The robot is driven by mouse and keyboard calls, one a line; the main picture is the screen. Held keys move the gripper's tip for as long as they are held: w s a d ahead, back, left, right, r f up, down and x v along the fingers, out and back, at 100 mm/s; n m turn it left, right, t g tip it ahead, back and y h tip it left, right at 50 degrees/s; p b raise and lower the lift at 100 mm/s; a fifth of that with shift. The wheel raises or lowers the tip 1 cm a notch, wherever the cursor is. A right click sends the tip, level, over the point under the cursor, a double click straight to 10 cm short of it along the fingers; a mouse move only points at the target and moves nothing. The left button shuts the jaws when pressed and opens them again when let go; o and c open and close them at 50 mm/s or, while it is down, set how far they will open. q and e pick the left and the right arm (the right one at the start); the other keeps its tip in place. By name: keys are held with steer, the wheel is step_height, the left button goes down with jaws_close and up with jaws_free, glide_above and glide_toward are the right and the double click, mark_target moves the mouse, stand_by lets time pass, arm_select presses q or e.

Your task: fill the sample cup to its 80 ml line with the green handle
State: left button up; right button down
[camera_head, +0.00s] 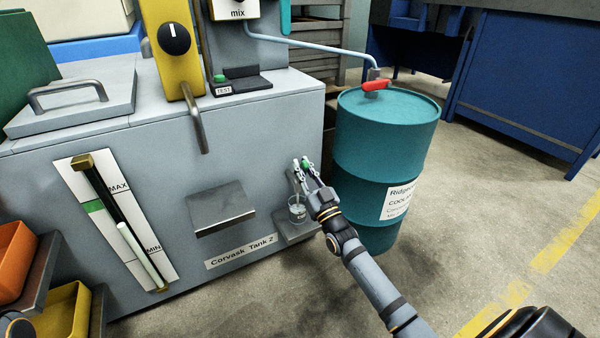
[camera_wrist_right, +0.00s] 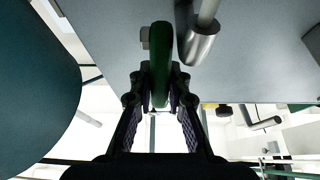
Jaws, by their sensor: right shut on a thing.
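The sample cup (camera_head: 297,208) is a small clear cup. It stands upright on a small grey shelf (camera_head: 283,230) low on the tank's right side. It seems to hold some clear liquid, but its level and the 80 ml line are too small to read. My right gripper (camera_head: 304,166) is above the cup, shut on the green handle (camera_head: 308,165). In the right wrist view the green handle (camera_wrist_right: 160,62) stands between the fingers, beside a metal spout (camera_wrist_right: 200,42). My left gripper is not in view.
The grey tank (camera_head: 150,200) fills the left, with a sight gauge (camera_head: 118,222) and a jutting metal ledge (camera_head: 222,208). A teal drum (camera_head: 380,150) stands close to the right of my right gripper. The floor at the front is clear.

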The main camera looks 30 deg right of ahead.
steer(key=shift+f, duration=0.1)
steer(key=c, duration=1.3)
jaws_free()
steer(key=shift+s, duration=0.1)
steer(key=v, duration=1.2)
